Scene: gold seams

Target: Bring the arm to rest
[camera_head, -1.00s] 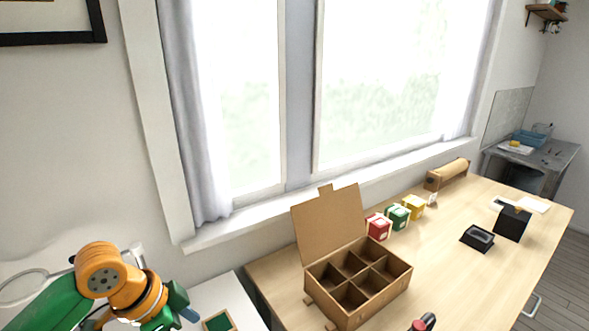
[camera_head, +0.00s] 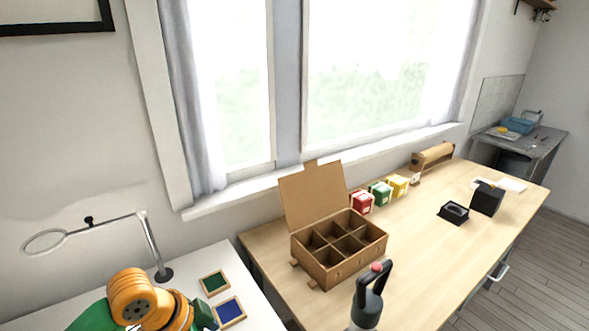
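My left arm (camera_head: 133,299), orange and green, comes in at the bottom left of the head view. It is bent, and its green far part runs out at the bottom edge. The fingers of my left gripper do not show. My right arm and gripper are out of view. The arm is in front of the white table (camera_head: 85,305), beside two small framed pads, one green (camera_head: 214,282) and one blue (camera_head: 230,310). Whether it touches the table cannot be told.
An open cardboard box (camera_head: 322,279) with empty compartments stands on the wooden table (camera_head: 420,275). Red (camera_head: 361,203), green (camera_head: 381,194) and yellow (camera_head: 398,186) boxes stand behind it. A dark, black-handled tool (camera_head: 366,306) stands in front. A lamp (camera_head: 153,245) rises behind my arm.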

